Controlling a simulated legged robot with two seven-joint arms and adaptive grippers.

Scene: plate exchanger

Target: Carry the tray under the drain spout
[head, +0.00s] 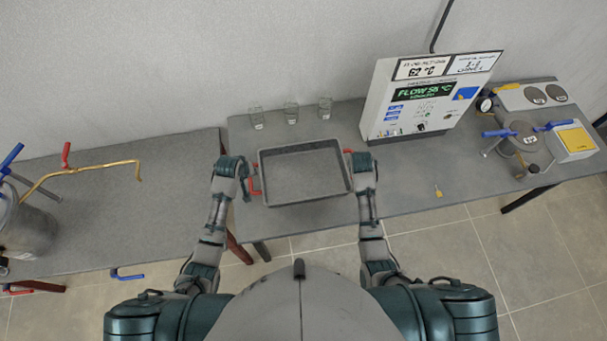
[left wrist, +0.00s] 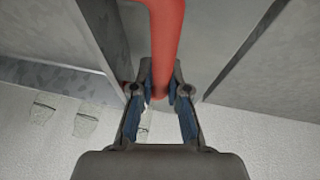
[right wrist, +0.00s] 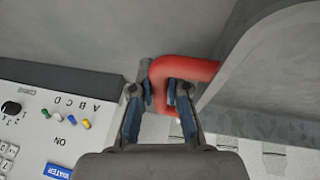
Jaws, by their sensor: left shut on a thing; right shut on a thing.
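The tray (head: 305,197) is a grey, shallow rectangular pan with red handles at its two sides, over the front of the right-hand table. My left gripper (head: 243,171) is at its left side; in the left wrist view the jaws (left wrist: 162,90) are closed around the red left handle (left wrist: 167,30). My right gripper (head: 357,160) is at its right side; in the right wrist view the jaws (right wrist: 162,95) are closed on the red right handle (right wrist: 190,70). The drain spout (head: 85,171) is a thin brass pipe with a downturned end, over the left table. Whether the tray touches the table is unclear.
A steel vessel (head: 28,232) with blue handles stands at the far left. The left table (head: 130,230) is clear under the pipe's end. Several glasses (head: 291,112) stand behind the tray. A control box (head: 418,105) stands to its right. A gap separates the tables.

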